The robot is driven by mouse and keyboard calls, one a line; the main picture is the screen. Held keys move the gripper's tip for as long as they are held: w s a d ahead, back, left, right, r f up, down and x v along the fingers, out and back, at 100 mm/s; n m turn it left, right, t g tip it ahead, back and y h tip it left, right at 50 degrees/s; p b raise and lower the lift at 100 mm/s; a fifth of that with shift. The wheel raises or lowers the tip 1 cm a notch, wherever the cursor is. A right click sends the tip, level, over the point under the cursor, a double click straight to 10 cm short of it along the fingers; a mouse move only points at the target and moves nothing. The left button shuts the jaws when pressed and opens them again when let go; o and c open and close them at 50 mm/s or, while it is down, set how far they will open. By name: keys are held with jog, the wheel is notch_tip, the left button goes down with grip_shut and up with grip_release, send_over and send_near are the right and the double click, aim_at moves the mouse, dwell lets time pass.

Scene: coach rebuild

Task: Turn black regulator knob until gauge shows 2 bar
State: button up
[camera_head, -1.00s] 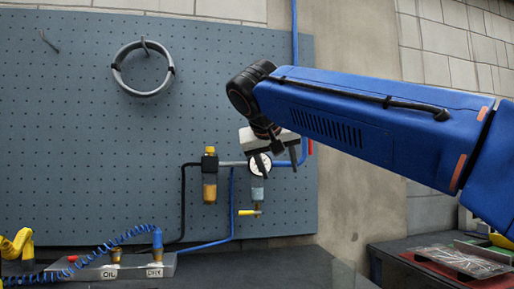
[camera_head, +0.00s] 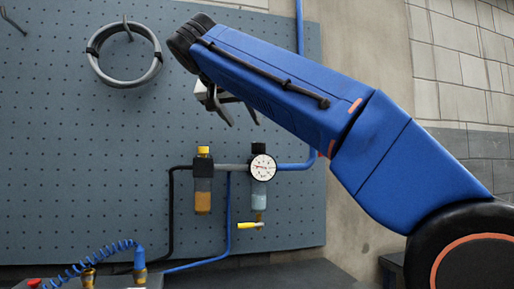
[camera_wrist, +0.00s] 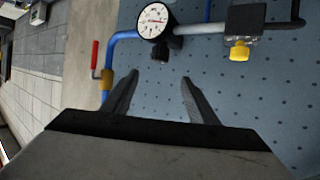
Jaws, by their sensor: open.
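The round white gauge (camera_head: 263,167) sits on the regulator on the pegboard; it also shows at the top of the wrist view (camera_wrist: 155,20). Its needle is visible, but I cannot read the value surely. The small black regulator knob (camera_head: 258,148) stands just above the gauge. In the wrist view, which is roughly upside down, the knob (camera_wrist: 160,53) shows below the gauge. My gripper (camera_head: 244,124) is open and empty, above and apart from the knob. In the wrist view its fingertips (camera_wrist: 160,77) are spread, with the knob appearing beyond the gap between them.
A yellow-capped oiler (camera_head: 203,182) hangs left of the gauge, joined by a grey pipe. A blue pipe (camera_head: 298,163) runs right and up. A grey hose coil (camera_head: 124,54) hangs upper left. The pegboard (camera_head: 90,180) between is bare.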

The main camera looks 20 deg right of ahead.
aim_at(259, 145)
jog(key=x, duration=1.6)
jog(key=shift+w+d+f, duration=0.2)
jog(key=shift+d+f, duration=0.05)
jog(key=c, duration=1)
jog(key=shift+d, duration=0.1)
jog(key=shift+c, duration=0.2)
